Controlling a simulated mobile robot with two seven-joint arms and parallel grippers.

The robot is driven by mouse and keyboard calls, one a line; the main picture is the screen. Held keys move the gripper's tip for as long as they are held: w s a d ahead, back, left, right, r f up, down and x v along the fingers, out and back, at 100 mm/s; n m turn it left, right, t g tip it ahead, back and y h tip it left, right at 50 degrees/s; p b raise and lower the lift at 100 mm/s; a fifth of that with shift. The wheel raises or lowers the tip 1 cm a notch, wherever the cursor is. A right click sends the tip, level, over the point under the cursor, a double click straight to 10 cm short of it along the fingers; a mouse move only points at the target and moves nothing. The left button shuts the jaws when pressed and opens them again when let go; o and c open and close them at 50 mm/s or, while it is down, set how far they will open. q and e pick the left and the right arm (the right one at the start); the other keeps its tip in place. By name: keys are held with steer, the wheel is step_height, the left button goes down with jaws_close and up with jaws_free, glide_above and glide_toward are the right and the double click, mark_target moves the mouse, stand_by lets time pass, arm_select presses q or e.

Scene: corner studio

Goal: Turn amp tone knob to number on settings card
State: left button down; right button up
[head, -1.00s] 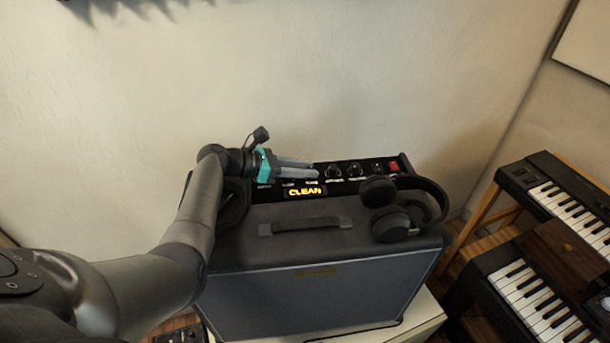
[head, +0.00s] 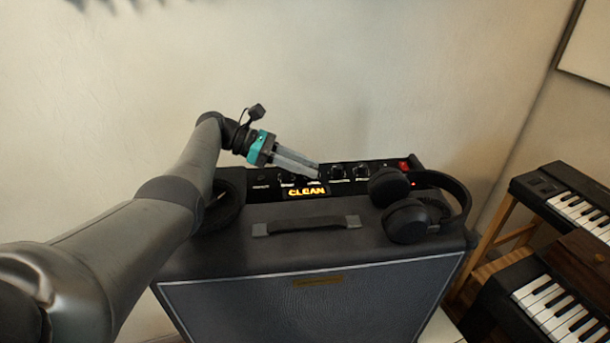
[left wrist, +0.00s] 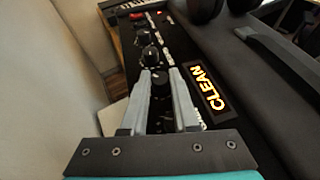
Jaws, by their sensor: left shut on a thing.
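The black amp (head: 310,305) has a control panel along its back top edge, with a lit "CLEAN" display (head: 307,192) that also shows in the left wrist view (left wrist: 208,88). My left gripper (head: 318,170) reaches in from the left to this panel. In the left wrist view its two grey fingers (left wrist: 162,78) are shut on a black knob (left wrist: 159,82) beside the display. I cannot read this knob's label or setting. Other black knobs (head: 337,172) stand to its right. I see no settings card. My right gripper is not in view.
Black headphones (head: 409,220) lie on the amp's right side, close to the panel. A carry handle (head: 307,224) crosses the amp top. A red switch (head: 404,165) is at the panel's right end. Keyboards (head: 570,200) stand at the right. A wall rises behind.

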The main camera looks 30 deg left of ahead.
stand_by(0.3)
arm_select(q)
steer(key=c, duration=0.7)
jaws_free()
steer(key=b+v, duration=0.1)
steer(key=v, duration=0.4)
steer(key=shift+a+b, duration=0.2)
steer(key=shift+b, duration=0.1)
steer(key=shift+b+v, duration=0.45)
steer(key=shift+v, duration=0.6)
steer(key=shift+r, duration=0.1)
steer(key=shift+r, duration=0.1)
